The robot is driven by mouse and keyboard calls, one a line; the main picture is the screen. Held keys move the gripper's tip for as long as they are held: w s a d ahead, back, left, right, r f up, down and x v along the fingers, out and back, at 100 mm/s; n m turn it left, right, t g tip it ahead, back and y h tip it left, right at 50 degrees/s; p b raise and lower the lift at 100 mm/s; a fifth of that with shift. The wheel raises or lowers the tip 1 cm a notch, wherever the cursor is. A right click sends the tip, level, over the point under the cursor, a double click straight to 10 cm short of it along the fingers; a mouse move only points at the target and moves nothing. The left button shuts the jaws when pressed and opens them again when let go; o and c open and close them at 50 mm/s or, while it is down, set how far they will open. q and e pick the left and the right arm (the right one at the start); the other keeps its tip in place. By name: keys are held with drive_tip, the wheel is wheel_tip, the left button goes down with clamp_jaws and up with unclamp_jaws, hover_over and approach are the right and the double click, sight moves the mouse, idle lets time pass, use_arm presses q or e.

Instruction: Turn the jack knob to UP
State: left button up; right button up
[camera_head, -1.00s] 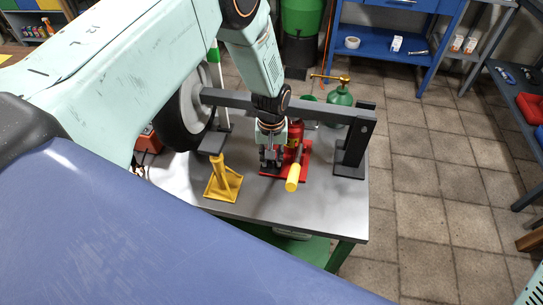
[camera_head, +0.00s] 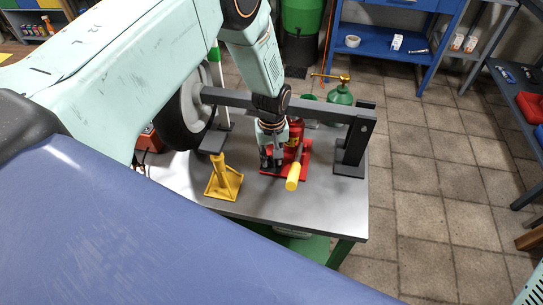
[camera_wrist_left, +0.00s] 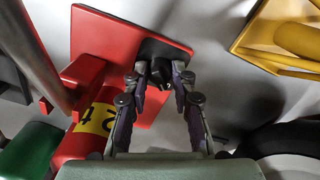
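The red bottle jack (camera_head: 296,131) stands on its red base plate on the metal table, with a yellow-ended handle (camera_head: 292,184) pointing toward me. The wrist view shows its red body with a yellow label (camera_wrist_left: 97,120) and its plate. The small dark jack knob (camera_wrist_left: 160,72) is at the plate's edge, partly hidden by my fingers; its UP mark is not readable. My left gripper (camera_head: 271,162) points down beside the jack. In the wrist view its fingertips (camera_wrist_left: 160,78) stand on both sides of the knob; whether they touch it is unclear. My right gripper is out of view.
A yellow jack stand (camera_head: 223,183) stands left of my gripper. A grey beam (camera_head: 325,112) runs above the jack from a tyre (camera_head: 185,125) to a dark post (camera_head: 352,155). The table's front right (camera_head: 335,212) is clear.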

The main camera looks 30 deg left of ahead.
sight(271, 159)
use_arm(q)
drive_tip(key=o, duration=0.4)
wheel_tip(271, 159, up, 12)
drive_tip(key=shift+r, duration=0.1)
idle(0.5)
drive_tip(key=shift+f, duration=0.2)
